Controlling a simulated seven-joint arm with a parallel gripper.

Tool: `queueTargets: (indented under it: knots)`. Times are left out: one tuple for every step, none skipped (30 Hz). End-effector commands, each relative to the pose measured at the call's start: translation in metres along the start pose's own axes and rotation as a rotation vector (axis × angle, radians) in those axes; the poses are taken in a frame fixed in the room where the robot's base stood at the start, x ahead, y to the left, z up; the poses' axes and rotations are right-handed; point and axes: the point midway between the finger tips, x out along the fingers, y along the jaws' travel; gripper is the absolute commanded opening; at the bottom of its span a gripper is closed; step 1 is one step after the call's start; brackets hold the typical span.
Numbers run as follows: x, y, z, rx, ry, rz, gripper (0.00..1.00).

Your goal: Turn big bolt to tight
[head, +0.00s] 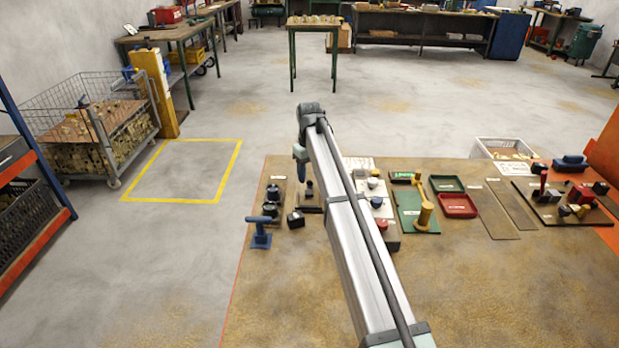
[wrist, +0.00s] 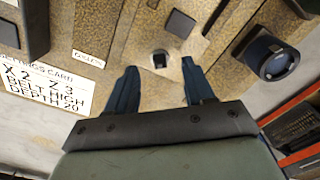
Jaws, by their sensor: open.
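In the wrist view, the two blue-grey fingers of my gripper (wrist: 160,82) are apart with nothing between them.
A white settings card (wrist: 40,75), a dark round knob (wrist: 270,58) and a dark block (wrist: 181,24) surround the fingers. A blue T-handled tool (head: 261,234) stands on the bench (head: 500,290), left of my arm. A yellow lever (head: 423,205) stands right. The front bench is clear.

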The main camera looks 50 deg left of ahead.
Motion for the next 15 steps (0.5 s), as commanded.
queueTargets:
  knots:
    - [-0.010, 0.000, -0.001, 0.000, 0.002, 0.001, 0.53]
    - [-0.016, 0.001, -0.001, 0.000, 0.002, 0.001, 0.53]
    - [-0.024, 0.001, -0.001, 0.000, 0.003, 0.001, 0.53]
    - [-0.031, 0.001, -0.001, 0.000, 0.002, 0.001, 0.53]
    - [-0.036, 0.000, -0.001, 0.000, 0.002, 0.001, 0.53]
    - [-0.044, 0.001, -0.001, 0.000, 0.002, 0.001, 0.53]
    - [-0.050, 0.001, -0.001, 0.000, 0.002, 0.001, 0.53]
    - [-0.056, 0.001, -0.001, 0.000, 0.002, 0.001, 0.53]
    - [-0.064, 0.000, -0.001, 0.000, 0.002, 0.001, 0.53]
    - [-0.069, 0.001, -0.001, 0.000, 0.001, 0.001, 0.53]
    - [-0.074, 0.001, -0.001, 0.000, 0.002, 0.001, 0.53]
    - [-0.081, 0.001, -0.001, 0.000, 0.002, 0.001, 0.53]
    - [-0.086, 0.000, -0.001, 0.000, 0.002, 0.001, 0.53]
    - [-0.090, 0.000, -0.001, 0.000, 0.002, 0.001, 0.53]
    - [-0.095, 0.000, -0.001, 0.000, 0.001, 0.000, 0.53]
